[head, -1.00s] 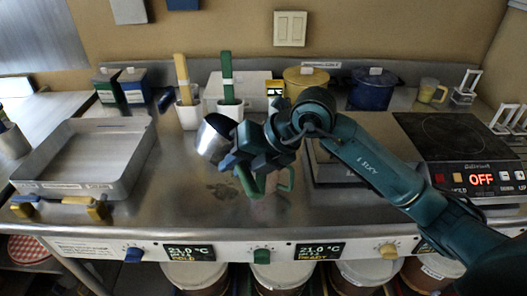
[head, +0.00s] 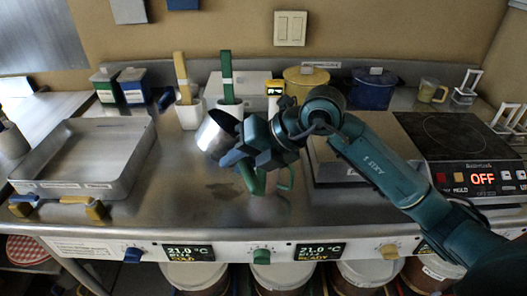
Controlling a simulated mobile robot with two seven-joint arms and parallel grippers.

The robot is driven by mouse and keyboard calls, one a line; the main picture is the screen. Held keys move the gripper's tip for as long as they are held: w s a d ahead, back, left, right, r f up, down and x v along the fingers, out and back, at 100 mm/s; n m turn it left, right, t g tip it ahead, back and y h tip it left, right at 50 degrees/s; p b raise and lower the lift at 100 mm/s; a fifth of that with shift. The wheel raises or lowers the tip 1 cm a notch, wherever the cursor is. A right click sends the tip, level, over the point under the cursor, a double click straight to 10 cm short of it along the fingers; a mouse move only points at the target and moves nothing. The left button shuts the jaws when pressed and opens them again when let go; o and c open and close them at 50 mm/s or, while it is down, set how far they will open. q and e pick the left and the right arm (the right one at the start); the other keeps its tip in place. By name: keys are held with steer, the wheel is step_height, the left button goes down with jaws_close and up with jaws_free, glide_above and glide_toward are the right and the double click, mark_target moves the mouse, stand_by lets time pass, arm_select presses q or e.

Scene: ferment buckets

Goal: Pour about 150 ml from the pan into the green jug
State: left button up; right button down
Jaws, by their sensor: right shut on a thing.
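A metal pan (head: 216,131) is held in my right gripper (head: 240,150) above the middle of the steel counter. The pan is tilted, and its inside cannot be seen. The green jug (head: 252,180) stands on the counter below and just right of the pan, largely hidden behind my right gripper. Part of its body and its handle side (head: 286,178) show. I cannot tell how much is in the jug, and no stream is visible. My left gripper is not in view.
A large metal tray (head: 130,170) sits at the left. White cups (head: 189,115) with yellow and green handles stand behind the pan. A yellow pot (head: 306,80) and a blue pot (head: 372,88) stand at the back. A hotplate (head: 455,140) reading OFF is at the right.

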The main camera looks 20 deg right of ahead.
arm_select(q)
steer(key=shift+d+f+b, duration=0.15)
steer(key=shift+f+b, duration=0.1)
steer(key=shift+b, duration=0.2)
arm_select(e)
steer(key=shift+d+r+y, duration=0.2)
steer(key=shift+r+y, duration=0.1)
steer(key=shift+y, duration=0.2)
arm_select(q)
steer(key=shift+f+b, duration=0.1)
steer(key=shift+b, duration=0.2)
arm_select(e)
steer(key=shift+f, duration=0.1)
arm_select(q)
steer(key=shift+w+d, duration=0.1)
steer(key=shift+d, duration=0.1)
arm_select(e)
steer(key=shift+d, duration=0.1)
arm_select(q)
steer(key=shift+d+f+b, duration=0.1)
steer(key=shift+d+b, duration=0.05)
steer(key=shift+b, duration=0.4)
arm_select(e)
steer(key=shift+f+y, duration=0.1)
steer(key=shift+y, duration=0.3)
